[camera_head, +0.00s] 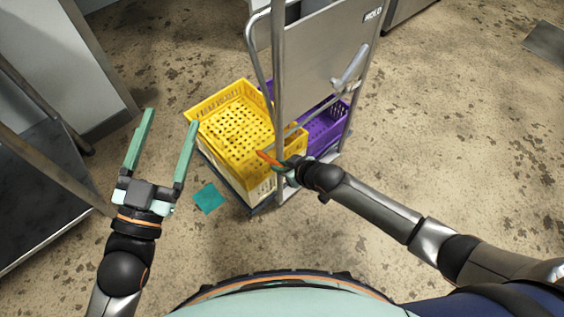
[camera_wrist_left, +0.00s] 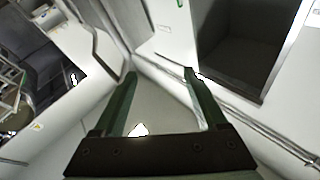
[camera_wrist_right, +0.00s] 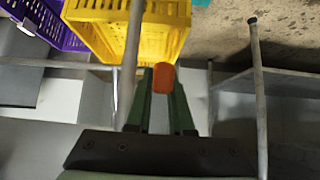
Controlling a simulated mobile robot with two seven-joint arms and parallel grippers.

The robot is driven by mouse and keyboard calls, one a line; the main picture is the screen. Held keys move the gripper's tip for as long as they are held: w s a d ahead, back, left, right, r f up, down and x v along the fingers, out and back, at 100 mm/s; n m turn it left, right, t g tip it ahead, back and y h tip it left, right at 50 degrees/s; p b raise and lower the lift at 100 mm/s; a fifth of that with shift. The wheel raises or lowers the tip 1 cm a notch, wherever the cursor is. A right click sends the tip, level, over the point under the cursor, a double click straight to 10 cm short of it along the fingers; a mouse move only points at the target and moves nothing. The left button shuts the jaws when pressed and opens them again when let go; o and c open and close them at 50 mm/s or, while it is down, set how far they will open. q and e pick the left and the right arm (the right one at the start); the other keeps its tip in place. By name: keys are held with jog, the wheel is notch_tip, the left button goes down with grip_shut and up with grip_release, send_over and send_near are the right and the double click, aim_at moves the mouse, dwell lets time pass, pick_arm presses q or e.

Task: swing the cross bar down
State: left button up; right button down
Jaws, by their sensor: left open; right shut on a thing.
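A steel trolley (camera_head: 318,45) with upright posts stands at the upper middle of the head view. A thin bar (camera_head: 318,108) slants across its front, above the crates. My right gripper (camera_head: 275,160) is at the trolley's near post and shut on an orange grip (camera_head: 264,157). The orange grip (camera_wrist_right: 163,77) shows between the fingertips in the right wrist view. I take it for the cross bar's end, but the gripper hides how it joins the bar.
Yellow crates (camera_head: 190,112) and purple crates (camera_head: 343,128) stand on the trolley. A silver lever (camera_head: 350,68) is on its panel. A teal patch (camera_head: 208,198) lies on the floor. Grey equipment (camera_head: 60,60) stands at the left.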

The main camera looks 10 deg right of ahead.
jog(key=shift+w+a+r+g+h+p, duration=0.2)
jog(key=shift+r+g+h+p, duration=0.3)
jog(key=shift+p, duration=0.6)
jog(key=shift+w+a+r+g+h+p, duration=0.2)
jog(key=shift+r+g+p, duration=0.1)
jog(key=shift+p, duration=0.25)
jog(key=shift+w+a+r+g+h+p, duration=0.1)
jog(key=shift+r+g+h+p, duration=0.15)
jog(key=shift+p, duration=0.3)
pick_arm(q)
jog(key=s+f+n+g+y, duration=0.1)
jog(key=s+f+g, duration=0.1)
jog(key=f, duration=0.6)
jog(key=s+f+n+g+y, duration=0.1)
jog(key=s+f+g, duration=0.2)
jog(key=f+g, duration=0.2)
jog(key=s+f+n+g+y, duration=0.2)
jog(key=f+g, duration=0.2)
jog(key=f, duration=0.7)
jog(key=shift+s+a+f, duration=0.15)
jog(key=shift+f, duration=0.1)
jog(key=shift+c, duration=0.4)
